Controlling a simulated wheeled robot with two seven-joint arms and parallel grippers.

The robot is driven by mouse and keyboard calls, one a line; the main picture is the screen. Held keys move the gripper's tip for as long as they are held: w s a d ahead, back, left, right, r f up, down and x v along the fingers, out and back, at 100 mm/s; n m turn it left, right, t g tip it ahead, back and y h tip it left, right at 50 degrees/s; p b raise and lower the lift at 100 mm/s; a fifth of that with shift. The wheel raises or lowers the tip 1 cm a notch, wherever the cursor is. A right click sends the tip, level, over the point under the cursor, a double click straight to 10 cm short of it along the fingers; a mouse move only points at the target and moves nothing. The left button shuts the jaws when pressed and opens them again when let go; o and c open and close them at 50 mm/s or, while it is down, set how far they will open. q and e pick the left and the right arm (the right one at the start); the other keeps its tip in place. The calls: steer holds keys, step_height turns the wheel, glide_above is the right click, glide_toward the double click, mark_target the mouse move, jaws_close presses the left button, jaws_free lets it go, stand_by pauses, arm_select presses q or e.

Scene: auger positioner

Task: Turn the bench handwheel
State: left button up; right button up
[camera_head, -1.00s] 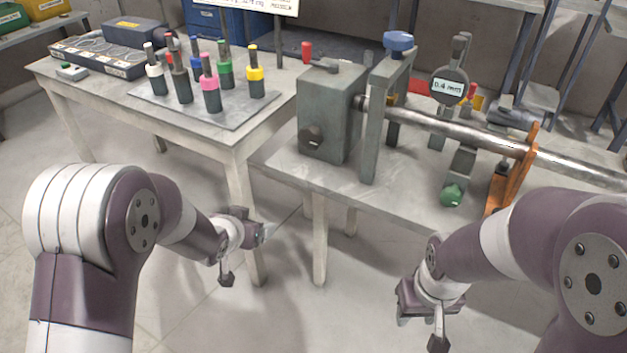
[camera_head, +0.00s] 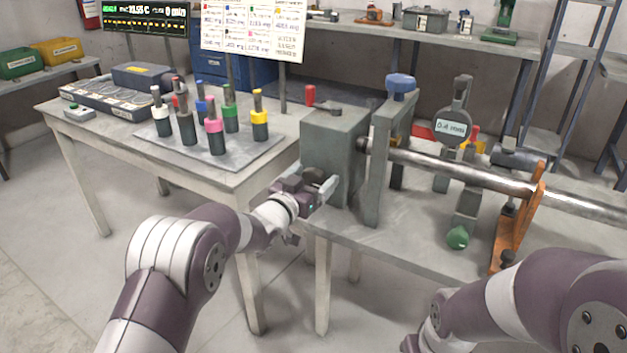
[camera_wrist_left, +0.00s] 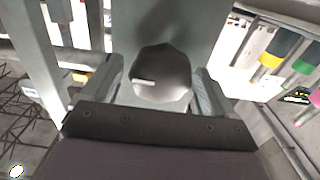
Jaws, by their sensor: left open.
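The handwheel, a dark rounded knob (camera_wrist_left: 160,76), is on the face of a grey gearbox-like block (camera_head: 333,142) on the bench. My left gripper (camera_head: 326,187) is at that face, and its body hides most of the knob in the head view. In the left wrist view my left gripper (camera_wrist_left: 160,92) is open, with one pale finger on each side of the knob. Whether the fingers touch it cannot be told. My right gripper is almost wholly cut off by the bottom edge of the head view.
A grey upright with a blue knob (camera_head: 401,84) and a long steel bar (camera_head: 450,172) stand right of the block. An orange support (camera_head: 519,222) holds the bar. A table (camera_head: 240,178) with several coloured-collar tools is at left. A red-handled lever (camera_head: 311,96) tops the block.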

arm_select(q)
steer(key=shift+w+d, duration=0.15)
steer(key=shift+w, duration=0.1)
steer(key=c, duration=1)
steer(key=shift+f, duration=0.1)
